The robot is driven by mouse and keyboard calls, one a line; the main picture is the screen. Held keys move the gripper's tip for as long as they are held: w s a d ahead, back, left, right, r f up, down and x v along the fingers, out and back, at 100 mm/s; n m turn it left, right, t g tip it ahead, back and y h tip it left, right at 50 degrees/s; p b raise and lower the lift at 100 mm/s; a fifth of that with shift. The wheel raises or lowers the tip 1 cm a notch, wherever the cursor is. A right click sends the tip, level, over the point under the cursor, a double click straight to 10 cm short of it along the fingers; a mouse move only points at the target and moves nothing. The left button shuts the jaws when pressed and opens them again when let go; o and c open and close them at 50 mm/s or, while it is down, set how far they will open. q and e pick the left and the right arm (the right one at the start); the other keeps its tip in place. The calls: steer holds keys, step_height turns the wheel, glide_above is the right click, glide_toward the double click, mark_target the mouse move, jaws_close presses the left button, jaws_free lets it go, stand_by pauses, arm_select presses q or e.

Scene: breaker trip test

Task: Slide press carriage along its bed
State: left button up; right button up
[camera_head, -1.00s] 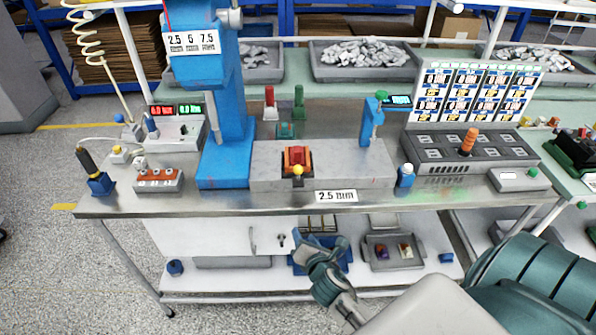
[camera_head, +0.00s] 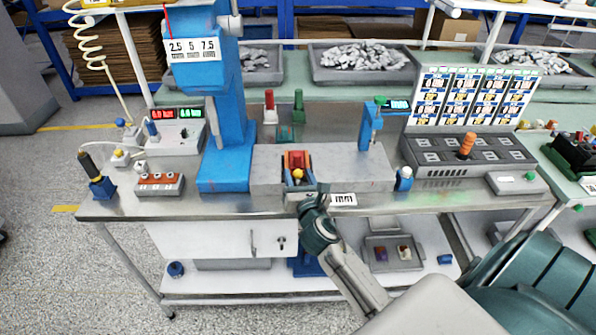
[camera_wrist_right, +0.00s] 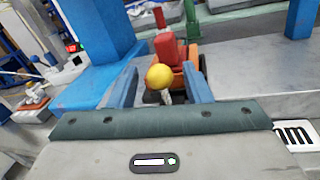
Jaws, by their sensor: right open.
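The press carriage (camera_head: 295,160) is a red and orange block with a yellow ball knob (camera_head: 298,174) on its front. It sits on the grey press bed (camera_head: 350,165), just right of the blue press column (camera_head: 226,130). My right gripper (camera_head: 299,188) is at the front edge of the bed, by the knob. In the right wrist view its two blue fingers (camera_wrist_right: 160,88) stand apart, one each side of the yellow knob (camera_wrist_right: 159,77), with gaps visible. The carriage also shows behind the knob in that view (camera_wrist_right: 168,48). My left gripper is not in view.
A blue post (camera_head: 368,128) stands on the bed's right part, with a blue-and-white button (camera_head: 404,178) beside the bed. A grey tester with an orange handle (camera_head: 466,146) is farther right. An orange switch strip (camera_head: 159,184) is at left. A label (camera_head: 343,199) is on the table's front edge.

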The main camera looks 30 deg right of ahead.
steer(key=shift+w+d, duration=0.25)
steer(key=shift+w, duration=0.4)
jaws_close()
